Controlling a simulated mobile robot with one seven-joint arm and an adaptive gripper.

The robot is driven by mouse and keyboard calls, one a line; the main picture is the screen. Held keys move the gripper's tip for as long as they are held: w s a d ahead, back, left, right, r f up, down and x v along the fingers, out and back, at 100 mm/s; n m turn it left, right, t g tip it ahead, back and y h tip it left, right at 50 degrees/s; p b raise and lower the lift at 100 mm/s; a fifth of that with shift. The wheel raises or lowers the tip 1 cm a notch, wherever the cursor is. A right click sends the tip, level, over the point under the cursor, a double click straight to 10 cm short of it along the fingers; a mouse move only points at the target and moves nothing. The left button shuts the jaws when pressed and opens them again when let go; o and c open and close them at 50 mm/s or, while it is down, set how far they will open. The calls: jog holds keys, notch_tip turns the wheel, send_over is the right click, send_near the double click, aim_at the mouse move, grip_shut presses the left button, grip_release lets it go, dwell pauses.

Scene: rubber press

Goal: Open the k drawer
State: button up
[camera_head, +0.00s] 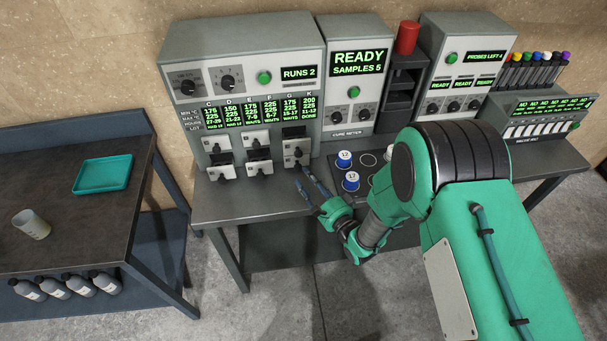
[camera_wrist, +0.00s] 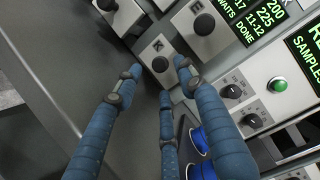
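The K drawer appears to be the lower right one of the grey press, with a light front (camera_head: 289,150) and a black knob. In the wrist view its front (camera_wrist: 149,58) and dark knob (camera_wrist: 160,66) show close ahead, beyond my fingers. My gripper (camera_head: 306,179) is just in front of and below this drawer. In the wrist view my gripper (camera_wrist: 156,82) has its blue fingers spread apart, empty, with the knob between their tips in the picture. I cannot tell whether a finger touches the drawer. The display column marked K reads DONE.
Other knobbed drawers (camera_head: 220,173) are left of and above this one. The cure meter (camera_head: 355,85) stands right of the press. Blue-sided sample pots (camera_head: 351,183) sit on a dark tray close to my gripper's right. A side table with a teal tray (camera_head: 103,174) is at left.

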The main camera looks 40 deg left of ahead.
jog(key=v, duration=0.7)
jog(key=shift+s+d, duration=0.15)
jog(key=shift+d, duration=0.2)
